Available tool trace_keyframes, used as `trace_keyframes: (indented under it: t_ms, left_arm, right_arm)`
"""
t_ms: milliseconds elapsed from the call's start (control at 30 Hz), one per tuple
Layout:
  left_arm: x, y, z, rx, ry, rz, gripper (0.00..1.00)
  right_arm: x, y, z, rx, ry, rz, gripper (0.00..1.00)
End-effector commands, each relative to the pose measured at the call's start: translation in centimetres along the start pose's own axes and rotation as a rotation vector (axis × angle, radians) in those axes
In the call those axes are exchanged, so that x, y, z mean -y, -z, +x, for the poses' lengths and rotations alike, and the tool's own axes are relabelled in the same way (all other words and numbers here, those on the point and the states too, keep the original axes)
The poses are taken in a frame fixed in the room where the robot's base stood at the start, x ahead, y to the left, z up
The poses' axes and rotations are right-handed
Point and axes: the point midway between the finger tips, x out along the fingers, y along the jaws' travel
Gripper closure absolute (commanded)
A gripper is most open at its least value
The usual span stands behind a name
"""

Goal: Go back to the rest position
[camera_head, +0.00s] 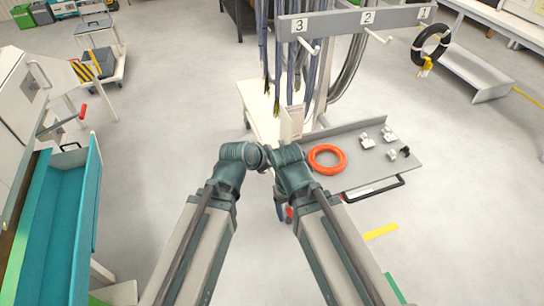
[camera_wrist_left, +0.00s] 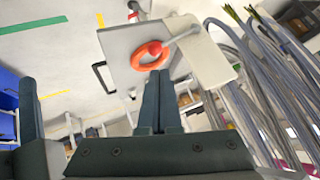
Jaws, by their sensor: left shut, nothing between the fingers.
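My left gripper shows in the left wrist view (camera_wrist_left: 158,76), its two dark fingers pressed together with nothing between them. In the head view both my arms come up from the bottom and their wrists come close together in the middle, where my grippers cannot be made out. Beyond the left fingertips in the wrist view is an orange cable coil (camera_wrist_left: 149,57). In the head view this coil (camera_head: 327,159) lies flat on a grey tray shelf (camera_head: 362,178), right of my wrists.
A rack bar (camera_head: 345,22) numbered 3, 2, 1 carries grey cables (camera_head: 352,68); a black coil (camera_head: 431,43) hangs at its right end. White fittings (camera_head: 367,141) lie on the shelf. A teal bin (camera_head: 52,235) stands left. Open floor (camera_head: 160,125) lies between.

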Motion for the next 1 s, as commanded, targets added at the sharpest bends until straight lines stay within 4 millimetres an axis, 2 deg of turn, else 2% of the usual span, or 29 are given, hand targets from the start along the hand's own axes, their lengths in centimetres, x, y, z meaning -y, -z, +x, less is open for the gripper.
trace_keyframes:
  t_ms: [467, 567, 800, 1000]
  left_arm:
    - [0.1, -0.4, 0.1, 0.011, -0.004, -0.016, 1.00]
    - [0.4, -2.4, -0.1, 0.074, -0.024, -0.109, 1.00]
    - [0.9, -10.5, -2.2, 0.362, -0.050, -0.521, 1.00]
    - [0.9, -14.9, -4.3, 0.542, -0.017, -0.775, 1.00]
  right_arm:
    - [0.0, 0.1, 0.1, 0.000, 0.000, 0.000, 0.25]
    - [0.0, 0.1, 0.1, 0.000, 0.000, 0.000, 0.25]
    - [0.0, 0.1, 0.1, 0.000, 0.000, 0.000, 0.25]
    - [0.0, 0.1, 0.1, 0.000, 0.000, 0.000, 0.25]
